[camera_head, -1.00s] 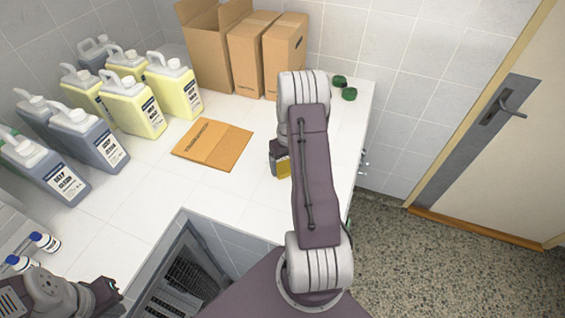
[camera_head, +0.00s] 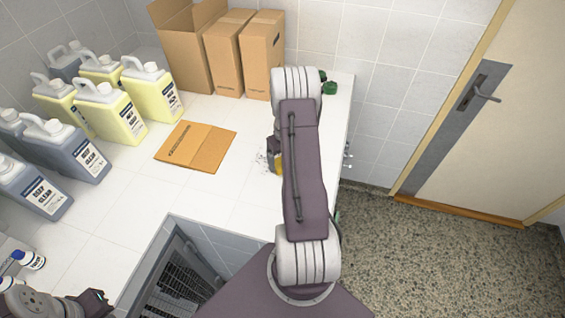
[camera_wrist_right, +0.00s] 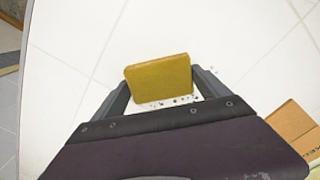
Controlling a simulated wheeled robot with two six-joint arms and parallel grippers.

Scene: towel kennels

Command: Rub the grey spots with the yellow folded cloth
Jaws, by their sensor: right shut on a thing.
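The yellow folded cloth (camera_wrist_right: 158,80) is a flat, upright pad between the two fingers of my right gripper (camera_wrist_right: 160,85) in the right wrist view. The gripper is shut on it. In the head view only a bit of the cloth (camera_head: 279,164) shows beside my right arm, over the white counter. Small dark grey spots (camera_head: 262,158) lie on the counter just left of the cloth. Spots also show along the cloth's lower edge in the wrist view (camera_wrist_right: 165,103). I cannot tell whether the cloth touches the counter. My left gripper (camera_head: 97,301) is at the lower left, its jaws unclear.
A flat cardboard piece (camera_head: 196,147) lies left of the spots. Several jugs (camera_head: 110,112) stand at the left and cardboard boxes (camera_head: 222,52) at the back. Green caps (camera_head: 329,87) sit by the back right edge.

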